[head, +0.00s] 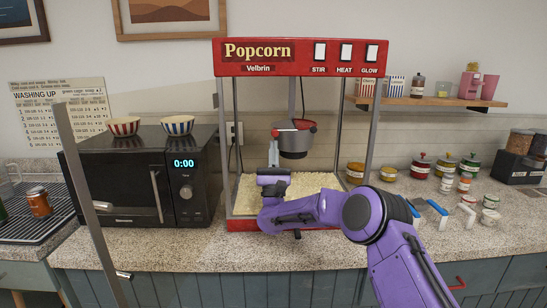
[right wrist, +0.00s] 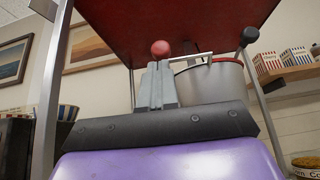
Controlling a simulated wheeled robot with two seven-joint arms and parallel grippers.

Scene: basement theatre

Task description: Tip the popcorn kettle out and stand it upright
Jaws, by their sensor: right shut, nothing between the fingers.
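The popcorn kettle (head: 293,142) is a grey metal pot hung under the red top of the popcorn machine (head: 300,57). It looks level, mouth up; its inside is hidden. A red knob (head: 275,133) is at its left side. In the right wrist view, the kettle (right wrist: 210,82) is behind and right of my fingers, with the red knob (right wrist: 160,48) just past the fingertips and a black knob (right wrist: 250,35) at right. My right gripper (head: 273,152) is shut and empty, just below the red knob; I cannot tell whether they touch. My left gripper is out of view.
Popcorn (head: 318,181) covers the machine's floor. Its posts (head: 358,120) flank the kettle. A microwave (head: 140,175) with two striped bowls stands at left, behind a slanted grey bar (head: 82,170). Several jars (head: 420,167) and small items crowd the counter at right.

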